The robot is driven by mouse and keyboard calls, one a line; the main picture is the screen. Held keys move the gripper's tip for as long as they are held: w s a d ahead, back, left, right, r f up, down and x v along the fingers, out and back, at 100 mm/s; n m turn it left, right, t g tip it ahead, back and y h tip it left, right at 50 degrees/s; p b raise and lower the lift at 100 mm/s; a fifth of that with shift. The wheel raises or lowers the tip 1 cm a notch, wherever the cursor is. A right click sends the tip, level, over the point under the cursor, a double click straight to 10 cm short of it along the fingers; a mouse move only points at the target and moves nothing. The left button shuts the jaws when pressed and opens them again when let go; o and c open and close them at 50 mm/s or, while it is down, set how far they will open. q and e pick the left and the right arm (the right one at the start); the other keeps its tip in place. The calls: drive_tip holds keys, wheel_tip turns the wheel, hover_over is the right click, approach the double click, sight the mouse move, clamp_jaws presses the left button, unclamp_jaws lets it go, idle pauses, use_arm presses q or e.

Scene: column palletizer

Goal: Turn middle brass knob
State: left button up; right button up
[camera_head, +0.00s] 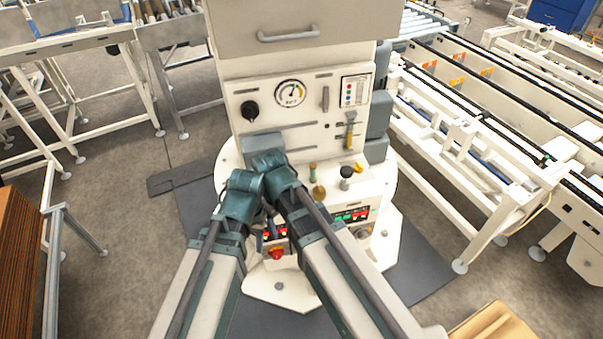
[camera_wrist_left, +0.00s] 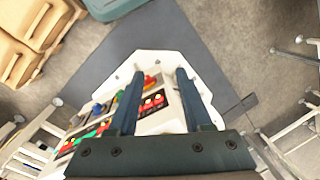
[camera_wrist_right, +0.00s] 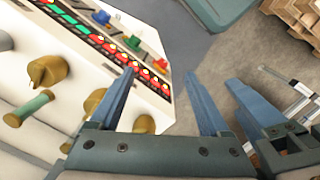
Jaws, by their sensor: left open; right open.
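In the right wrist view, several brass parts show on the pale console: a brass knob (camera_wrist_right: 47,70), a second brass knob (camera_wrist_right: 93,103) between the others, and a third (camera_wrist_right: 144,124) low between my fingers. The second knob is partly covered by the left finger of my right gripper (camera_wrist_right: 160,76), which is open and empty. In the head view one brass knob (camera_head: 318,190) shows; the others are hidden behind my arms. My left gripper (camera_wrist_left: 158,78) is open and empty over the console's front edge with red buttons.
A green-handled lever (camera_wrist_right: 28,107) stands beside the knobs. The console carries a gauge (camera_head: 290,93), a black knob (camera_head: 249,110) and a red emergency button (camera_head: 277,253). My two wrists are very close together.

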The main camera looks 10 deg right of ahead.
use_arm(q)
wheel_tip(320, 180, up, 14)
drive_tip(key=s+p, duration=0.1)
drive_tip(key=p, duration=1)
drive_tip(key=shift+s+r+p, duration=0.15)
drive_tip(key=shift+s+p, duration=0.1)
drive_tip(key=shift+p, duration=0.05)
use_arm(e)
drive_tip(key=w+d+r+n, duration=0.1)
drive_tip(key=w+r+n, duration=0.1)
drive_tip(key=w+r, duration=0.3)
drive_tip(key=w+d+r+n, duration=0.2)
drive_tip(key=w+r, duration=0.3)
drive_tip(key=r, duration=0.4)
drive_tip(key=shift+d+n+y, duration=0.3)
drive_tip(key=shift+n+y, duration=0.1)
drive_tip(key=shift+n, duration=0.1)
use_arm(q)
drive_tip(key=shift+f, duration=0.2)
use_arm(e)
drive_tip(key=shift+f, duration=0.15)
wheel_tip(320, 180, down, 14)
drive_tip(key=b, duration=1.4)
drive_tip(key=shift+r, duration=0.2)
use_arm(q)
wheel_tip(320, 180, down, 14)
drive_tip(key=shift+a+r, duration=0.15)
drive_tip(key=shift+r, duration=0.1)
